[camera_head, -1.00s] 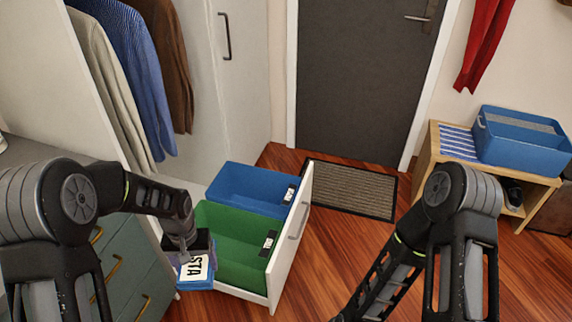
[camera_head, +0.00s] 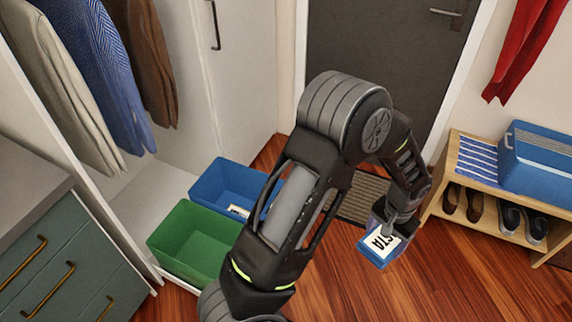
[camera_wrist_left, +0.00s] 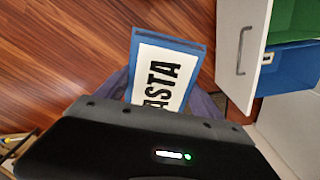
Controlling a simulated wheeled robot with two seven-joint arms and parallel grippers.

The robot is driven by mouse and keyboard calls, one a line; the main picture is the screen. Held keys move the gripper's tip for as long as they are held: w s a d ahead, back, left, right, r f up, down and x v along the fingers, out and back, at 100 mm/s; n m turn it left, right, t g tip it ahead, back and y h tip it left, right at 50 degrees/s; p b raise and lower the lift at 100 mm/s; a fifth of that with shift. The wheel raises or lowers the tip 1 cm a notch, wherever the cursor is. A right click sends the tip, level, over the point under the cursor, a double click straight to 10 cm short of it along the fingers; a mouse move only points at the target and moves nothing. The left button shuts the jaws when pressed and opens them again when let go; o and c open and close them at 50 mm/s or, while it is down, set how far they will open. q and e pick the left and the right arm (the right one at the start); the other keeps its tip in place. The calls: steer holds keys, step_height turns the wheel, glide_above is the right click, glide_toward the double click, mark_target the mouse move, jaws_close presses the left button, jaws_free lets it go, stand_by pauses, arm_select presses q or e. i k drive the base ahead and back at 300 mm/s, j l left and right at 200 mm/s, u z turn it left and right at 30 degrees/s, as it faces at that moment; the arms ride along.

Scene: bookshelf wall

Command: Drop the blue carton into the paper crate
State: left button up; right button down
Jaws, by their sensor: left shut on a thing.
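The blue carton (camera_head: 372,252) has a white label with dark letters ending in "STA". My left gripper (camera_head: 389,224) is shut on it and holds it over the wooden floor, right of the drawer. The carton (camera_wrist_left: 199,62) also shows in the left wrist view, where its label reads "ASTA". A blue crate (camera_head: 208,182) and a green crate (camera_head: 172,238) sit in the pulled-out drawer, partly hidden by my left arm. Their labels are too small to read, so I cannot tell which is the paper crate. My right gripper is out of view.
The drawer's white front (camera_wrist_left: 241,45) stands beside the carton in the left wrist view. A wooden shoe bench (camera_head: 452,165) with a blue box (camera_head: 535,165) stands at right. A doormat (camera_head: 352,203) lies by the door. A grey-green dresser (camera_head: 50,260) is at left.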

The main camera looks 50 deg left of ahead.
mark_target(238, 213)
steer(key=i+l, duration=0.1)
steer(key=i, duration=0.35)
steer(key=i+u, duration=0.15)
steer(key=i, duration=0.3)
steer(key=i+j+u, duration=0.2)
steer(key=u, duration=0.3)
steer(key=i+u, duration=0.75)
steer(key=u, duration=0.2)
steer(key=i+l+u, duration=0.25)
steer(key=u, duration=0.25)
steer(key=i+u, duration=0.35)
steer(key=i, duration=0.25)
